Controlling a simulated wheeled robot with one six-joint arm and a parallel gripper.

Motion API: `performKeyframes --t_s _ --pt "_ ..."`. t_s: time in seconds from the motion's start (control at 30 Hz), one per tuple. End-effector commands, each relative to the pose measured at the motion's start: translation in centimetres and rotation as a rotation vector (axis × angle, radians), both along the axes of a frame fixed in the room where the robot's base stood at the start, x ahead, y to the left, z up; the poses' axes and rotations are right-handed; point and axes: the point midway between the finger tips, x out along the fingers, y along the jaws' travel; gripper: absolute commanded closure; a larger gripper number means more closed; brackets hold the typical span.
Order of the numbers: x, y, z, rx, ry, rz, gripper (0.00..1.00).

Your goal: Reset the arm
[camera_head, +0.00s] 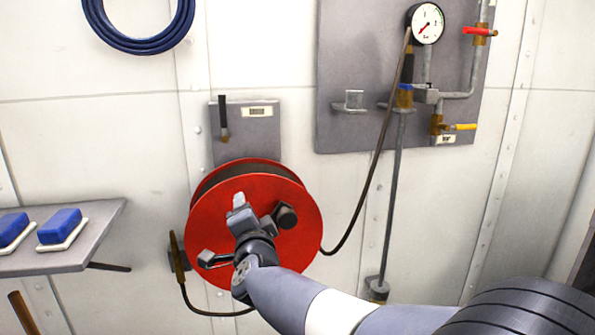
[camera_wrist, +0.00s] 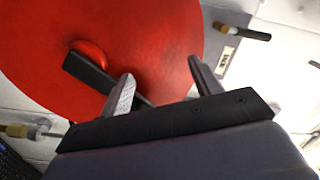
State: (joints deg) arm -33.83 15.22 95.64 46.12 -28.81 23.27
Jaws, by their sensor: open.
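My gripper (camera_head: 240,204) is in front of the red hose reel (camera_head: 300,235) on the wall, with my arm reaching in from the lower right. In the wrist view, the two fingers of my gripper (camera_wrist: 163,82) stand apart with nothing held between them. The red reel face (camera_wrist: 160,35) fills much of that view. A dark bar (camera_wrist: 90,72) on the reel's face runs behind the left finger; I cannot tell whether they touch. A black knob (camera_head: 286,216) shows right of my gripper in the head view. My wrist hides the reel's middle.
A grey shelf (camera_head: 100,228) with blue blocks (camera_head: 60,223) juts out at left. A grey panel with a gauge (camera_head: 428,23), a red-handled valve (camera_head: 480,31) and a yellow-handled valve (camera_head: 462,127) is upper right. A thin dark hose (camera_head: 366,190) links panel and reel. A blue coil (camera_head: 140,45) hangs upper left.

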Motion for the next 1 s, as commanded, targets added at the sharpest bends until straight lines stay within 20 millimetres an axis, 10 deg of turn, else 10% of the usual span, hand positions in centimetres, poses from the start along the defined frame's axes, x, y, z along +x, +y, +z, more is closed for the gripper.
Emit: performKeyframes --t_s 1.0 --pt "-1.9 7.7 -6.0 -0.971 -0.231 0.002 0.39"
